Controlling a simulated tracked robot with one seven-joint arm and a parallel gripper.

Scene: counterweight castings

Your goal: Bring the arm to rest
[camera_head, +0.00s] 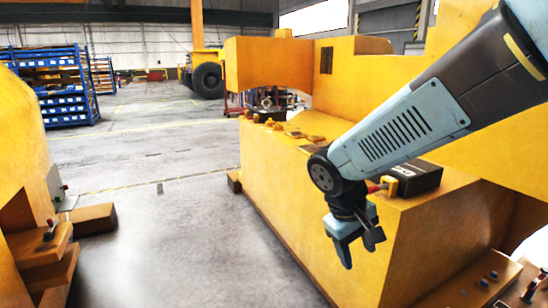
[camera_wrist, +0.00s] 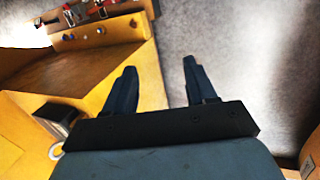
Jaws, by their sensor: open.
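My gripper (camera_head: 356,250) hangs at the end of my arm, pointing down, in front of the near side of a large yellow casting (camera_head: 300,200). In the wrist view my gripper (camera_wrist: 158,80) shows two dark fingers spread apart, with nothing between them. The left finger overlaps the yellow casting's edge in that view; the right finger is over grey floor. My arm reaches in from the upper right of the head view and is bent at the wrist. I cannot tell from these frames whether it is moving.
A black box (camera_head: 412,178) lies on the casting's top behind my forearm. Small parts (camera_head: 268,115) lie farther along that top. A panel with knobs (camera_head: 500,285) is at the lower right. Another yellow casting (camera_head: 22,150) stands left. The grey floor (camera_head: 165,230) between is clear. Blue shelving (camera_head: 55,88) stands behind.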

